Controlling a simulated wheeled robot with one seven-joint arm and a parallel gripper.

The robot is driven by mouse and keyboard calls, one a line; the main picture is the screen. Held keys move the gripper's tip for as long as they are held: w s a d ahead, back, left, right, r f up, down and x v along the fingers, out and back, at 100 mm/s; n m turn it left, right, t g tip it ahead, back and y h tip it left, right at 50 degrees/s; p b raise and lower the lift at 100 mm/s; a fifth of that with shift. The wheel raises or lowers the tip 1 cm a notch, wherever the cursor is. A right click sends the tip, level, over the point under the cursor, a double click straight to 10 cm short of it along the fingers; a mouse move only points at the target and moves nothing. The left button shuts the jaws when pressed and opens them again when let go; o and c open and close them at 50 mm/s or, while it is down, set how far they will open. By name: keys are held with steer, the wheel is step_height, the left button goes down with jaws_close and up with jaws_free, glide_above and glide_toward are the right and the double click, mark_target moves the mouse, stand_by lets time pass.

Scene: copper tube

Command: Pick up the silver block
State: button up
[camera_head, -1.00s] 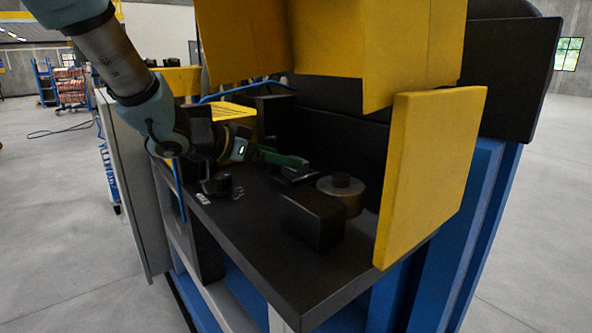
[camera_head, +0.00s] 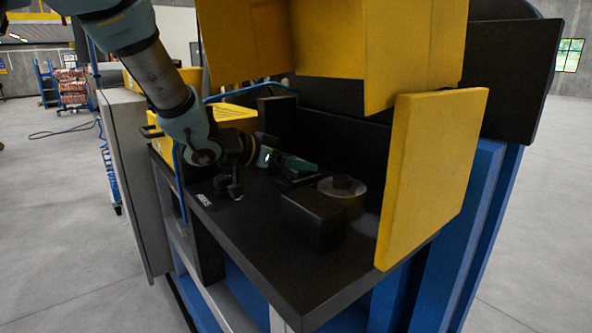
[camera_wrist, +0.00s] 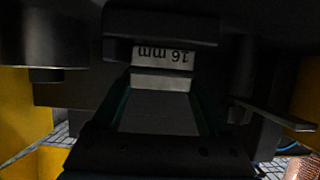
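The silver block (camera_wrist: 160,82) shows in the wrist view just beyond my fingertips, a pale grey face below a strip printed "16 mm", which appears upside down. It sits in a dark fixture, with a black part close above it. My gripper (camera_wrist: 161,88) has its two green-edged fingers apart, one toward each side of the block. I cannot tell whether they touch it. In the head view my green gripper (camera_head: 298,164) reaches over the small dark fixture (camera_head: 290,179) on the black bench; the block cannot be made out there.
A black box (camera_head: 312,220) and a round grey part with a black knob (camera_head: 342,188) stand on the black bench top (camera_head: 255,240), right of my gripper. A yellow panel (camera_head: 430,180) stands at the bench's right end. Yellow housing (camera_head: 330,40) hangs above.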

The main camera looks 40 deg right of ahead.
jaws_close()
stand_by(0.3)
steer(key=shift+r, duration=0.2)
